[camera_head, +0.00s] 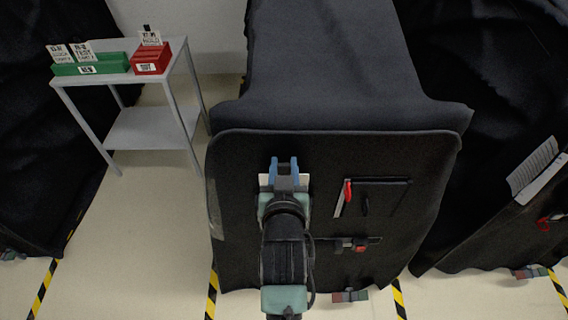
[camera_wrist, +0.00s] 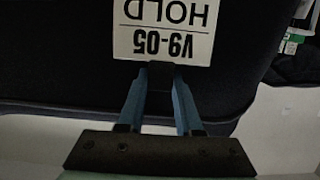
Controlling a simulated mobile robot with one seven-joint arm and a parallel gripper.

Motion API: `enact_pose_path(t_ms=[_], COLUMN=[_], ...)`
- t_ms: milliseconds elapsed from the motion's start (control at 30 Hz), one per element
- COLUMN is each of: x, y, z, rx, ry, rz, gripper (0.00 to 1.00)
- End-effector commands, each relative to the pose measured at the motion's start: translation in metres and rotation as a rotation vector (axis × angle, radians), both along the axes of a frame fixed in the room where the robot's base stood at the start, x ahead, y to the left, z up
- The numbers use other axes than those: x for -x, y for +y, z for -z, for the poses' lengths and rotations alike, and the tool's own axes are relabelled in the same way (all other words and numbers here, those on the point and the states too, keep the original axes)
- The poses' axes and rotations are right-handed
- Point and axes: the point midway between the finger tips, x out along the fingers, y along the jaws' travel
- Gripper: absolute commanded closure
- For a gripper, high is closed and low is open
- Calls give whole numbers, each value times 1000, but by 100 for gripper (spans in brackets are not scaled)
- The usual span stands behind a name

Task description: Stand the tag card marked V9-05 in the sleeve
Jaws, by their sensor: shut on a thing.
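The white tag card marked V9-05 HOLD (camera_wrist: 165,32) shows upside down in the wrist view, its upper part cut off by the frame edge. My gripper (camera_wrist: 160,78) is shut on a dark tab at the card's edge. In the head view my gripper (camera_head: 284,163) is over the front of the black-covered middle cart, with white card edges (camera_head: 265,180) showing beside it. I cannot surely identify the sleeve; a greyish strip (camera_head: 216,205) lies on the cover's left side.
A grey side table (camera_head: 152,128) at upper left holds a green box (camera_head: 100,66) with two cards and a red box (camera_head: 151,60) with one. The right cart bears a white sheet (camera_head: 535,170).

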Motion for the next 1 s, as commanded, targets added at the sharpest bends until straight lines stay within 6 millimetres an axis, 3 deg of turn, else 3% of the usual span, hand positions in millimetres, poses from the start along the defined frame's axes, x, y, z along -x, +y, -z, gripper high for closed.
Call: enact_pose_path(t_ms=[600, 1000], x=[0, 0], y=[0, 0], z=[47, 63], rx=[0, 0], ry=[0, -1], rz=[0, 0], gripper=[100, 100])
